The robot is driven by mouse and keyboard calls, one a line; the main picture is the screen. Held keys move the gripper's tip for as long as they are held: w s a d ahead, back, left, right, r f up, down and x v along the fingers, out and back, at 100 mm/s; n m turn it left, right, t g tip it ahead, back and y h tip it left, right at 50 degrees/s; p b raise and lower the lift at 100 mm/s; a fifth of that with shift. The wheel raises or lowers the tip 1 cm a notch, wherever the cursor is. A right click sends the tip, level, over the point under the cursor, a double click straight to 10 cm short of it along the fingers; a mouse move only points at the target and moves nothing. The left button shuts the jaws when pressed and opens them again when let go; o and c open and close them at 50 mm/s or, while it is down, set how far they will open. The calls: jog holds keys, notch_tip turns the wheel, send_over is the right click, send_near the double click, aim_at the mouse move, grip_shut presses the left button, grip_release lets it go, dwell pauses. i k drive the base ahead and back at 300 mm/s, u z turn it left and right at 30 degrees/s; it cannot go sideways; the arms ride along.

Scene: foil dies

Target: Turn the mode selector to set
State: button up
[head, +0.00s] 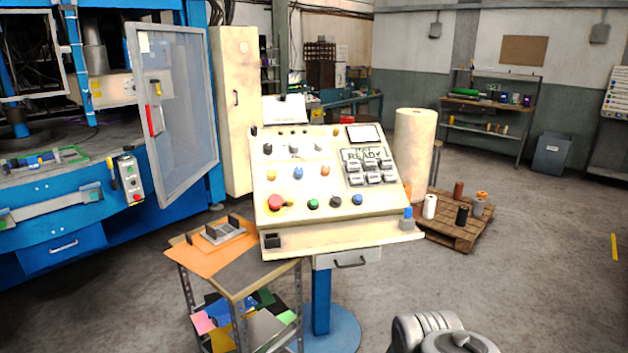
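The cream control console (262,205) stands on a blue post in the middle of the head view, its sloped panel facing me. A row of small knobs or switches with pale handles crosses its upper part: a left one (268,148), a middle one (293,148) and a right one (319,146). Their labels are too small to read, so I cannot tell which is the mode selector or where it points. A display (366,154) shows what looks like "READY". My gripper is not in view; only a grey part of my arm shows at the bottom edge, apart from the console.
A red emergency button (275,202) and several coloured buttons line the panel's lower part. A cart (250,275) with an orange sheet stands at the console's left front. A blue machine (70,240) with an open door (185,110) is left. Floor at right front is clear.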

aim_at(268, 147)
jog(key=z, duration=0.15)
jog(key=i, duration=1)
jog(key=u, duration=0.35)
jog(key=i, duration=1.05)
jog(key=u, duration=0.55)
